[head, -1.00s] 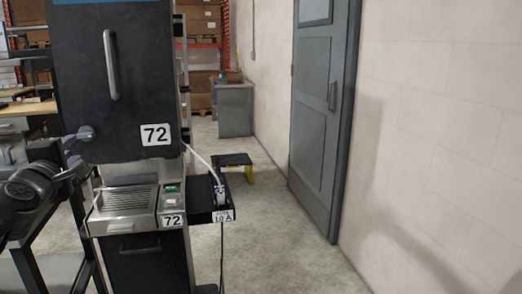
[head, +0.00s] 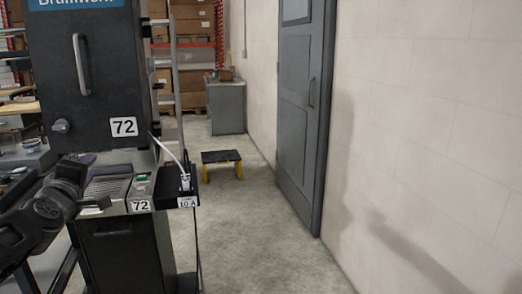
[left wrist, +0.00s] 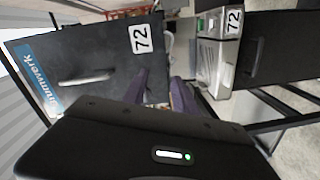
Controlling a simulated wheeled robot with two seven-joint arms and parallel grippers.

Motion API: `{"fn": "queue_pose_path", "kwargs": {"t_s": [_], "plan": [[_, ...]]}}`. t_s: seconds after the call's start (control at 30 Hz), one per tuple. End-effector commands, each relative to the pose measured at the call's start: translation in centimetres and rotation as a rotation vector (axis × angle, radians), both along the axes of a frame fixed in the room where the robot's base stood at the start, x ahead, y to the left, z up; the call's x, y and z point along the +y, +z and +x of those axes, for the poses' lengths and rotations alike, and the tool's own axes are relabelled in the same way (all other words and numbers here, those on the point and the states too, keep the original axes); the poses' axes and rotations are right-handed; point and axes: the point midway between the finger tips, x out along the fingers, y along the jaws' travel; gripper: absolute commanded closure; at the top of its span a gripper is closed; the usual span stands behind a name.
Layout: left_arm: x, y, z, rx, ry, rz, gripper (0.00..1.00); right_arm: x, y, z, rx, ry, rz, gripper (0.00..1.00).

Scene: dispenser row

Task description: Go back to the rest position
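My left gripper (head: 90,182) is at the left of the head view, in front of the dispenser's tray area. In the left wrist view, my left gripper (left wrist: 160,82) has its two dark purple fingers apart, with nothing seen between them. The black dispenser (head: 82,100) marked 72 stands upright at the left; its front also shows in the left wrist view (left wrist: 95,60). I cannot tell the gap between gripper and dispenser exactly. My right gripper is not in view.
A small side shelf (head: 183,188) with a plug and white cable sticks out right of the dispenser. A black and yellow step stool (head: 221,158) stands behind. A grey door (head: 304,110) is in the right wall. The floor (head: 255,240) between is clear.

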Motion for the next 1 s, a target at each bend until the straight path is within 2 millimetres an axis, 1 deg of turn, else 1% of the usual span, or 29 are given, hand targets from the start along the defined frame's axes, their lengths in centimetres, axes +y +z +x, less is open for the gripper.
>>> {"fn": "queue_pose_path", "kwargs": {"t_s": [0.03,0.07,0.17,0.27,0.3,0.37,0.4,0.47,0.5,0.53,0.57,0.6,0.67,0.7,0.77,0.8,0.87,0.9,0.97,1.0], "plan": [[-0.6,-1.6,0.6,0.038,-0.014,0.026,0.66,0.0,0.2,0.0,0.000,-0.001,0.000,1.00],[-1.0,-2.5,0.9,0.059,-0.023,0.044,0.66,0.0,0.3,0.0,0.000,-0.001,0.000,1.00],[-2.5,-6.1,2.1,0.139,-0.059,0.104,0.66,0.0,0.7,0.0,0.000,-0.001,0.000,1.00],[-4.4,-10.4,3.1,0.232,-0.111,0.170,0.66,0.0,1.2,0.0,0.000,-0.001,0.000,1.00],[-5.5,-12.6,3.4,0.278,-0.141,0.197,0.66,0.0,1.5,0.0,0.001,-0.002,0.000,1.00],[-7.3,-16.2,3.8,0.351,-0.192,0.244,0.66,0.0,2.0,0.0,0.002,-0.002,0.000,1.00],[-8.8,-19.1,3.9,0.408,-0.236,0.277,0.66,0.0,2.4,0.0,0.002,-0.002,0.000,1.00],[-11.3,-23.5,3.5,0.493,-0.311,0.324,0.66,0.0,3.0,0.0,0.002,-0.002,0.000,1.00],[-13.0,-26.3,3.0,0.545,-0.363,0.356,0.66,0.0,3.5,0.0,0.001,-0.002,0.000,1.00],[-14.3,-28.4,2.5,0.584,-0.403,0.378,0.66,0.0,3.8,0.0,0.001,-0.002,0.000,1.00],[-15.6,-30.4,1.8,0.622,-0.446,0.396,0.66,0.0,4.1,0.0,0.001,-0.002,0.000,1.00],[-17.4,-33.1,0.7,0.671,-0.505,0.420,0.66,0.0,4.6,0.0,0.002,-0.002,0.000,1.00],[-20.0,-36.8,-1.3,0.739,-0.595,0.450,0.66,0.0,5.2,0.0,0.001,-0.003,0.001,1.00],[-21.7,-39.1,-2.9,0.783,-0.657,0.464,0.66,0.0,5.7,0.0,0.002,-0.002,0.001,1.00],[-24.3,-42.4,-5.8,0.846,-0.752,0.482,0.66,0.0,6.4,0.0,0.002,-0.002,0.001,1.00],[-26.0,-44.3,-7.9,0.885,-0.817,0.490,0.66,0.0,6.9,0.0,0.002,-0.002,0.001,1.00],[-28.5,-46.9,-11.4,0.943,-0.915,0.493,0.66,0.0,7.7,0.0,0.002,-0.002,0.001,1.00],[-30.0,-48.3,-13.8,0.979,-0.977,0.488,0.66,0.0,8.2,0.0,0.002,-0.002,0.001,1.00],[-32.1,-50.1,-17.6,1.031,-1.066,0.474,0.66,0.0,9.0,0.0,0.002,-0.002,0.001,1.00],[-33.3,-50.9,-20.1,1.064,-1.118,0.459,0.66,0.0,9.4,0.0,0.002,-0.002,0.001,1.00]]}}
